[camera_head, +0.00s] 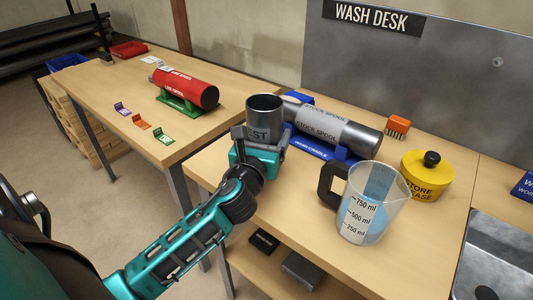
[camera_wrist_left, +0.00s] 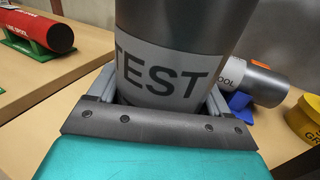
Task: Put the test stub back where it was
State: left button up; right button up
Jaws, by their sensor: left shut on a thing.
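The test stub (camera_head: 264,108) is a grey metal pipe piece with an open top and a white label reading TEST. My left gripper (camera_head: 262,140) is shut on it and holds it upright by its lower part, over the near left part of the wash desk. In the left wrist view the stub (camera_wrist_left: 165,65) stands between both fingers of my left gripper (camera_wrist_left: 160,100). Its lower end is hidden by the gripper, so I cannot tell whether it touches the desk. My right gripper is not in view.
A stock spool (camera_head: 345,133) lies on a blue cradle (camera_head: 318,150) just behind the stub. A measuring jug (camera_head: 372,205) with blue liquid and a yellow lidded case (camera_head: 425,178) stand to the right. A red spool (camera_head: 187,88) rests on a green cradle on the left table. An orange brush (camera_head: 397,124) lies behind.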

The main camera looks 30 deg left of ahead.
pick_arm(q)
jog(key=shift+f+b, duration=0.8)
jog(key=shift+f, duration=1.15)
jog(key=shift+f, duration=0.2)
jog(key=o, duration=1.6)
jog(key=shift+r, duration=0.1)
jog(key=shift+s+d, duration=0.1)
jog(key=shift+s, duration=0.1)
jog(key=b+v, duration=0.1)
jog(key=v, duration=0.9)
jog(key=shift+s, duration=0.1)
jog(key=shift+s+d+r, duration=0.1)
jog(key=shift+s+d, duration=0.15)
jog(key=shift+s, duration=0.45)
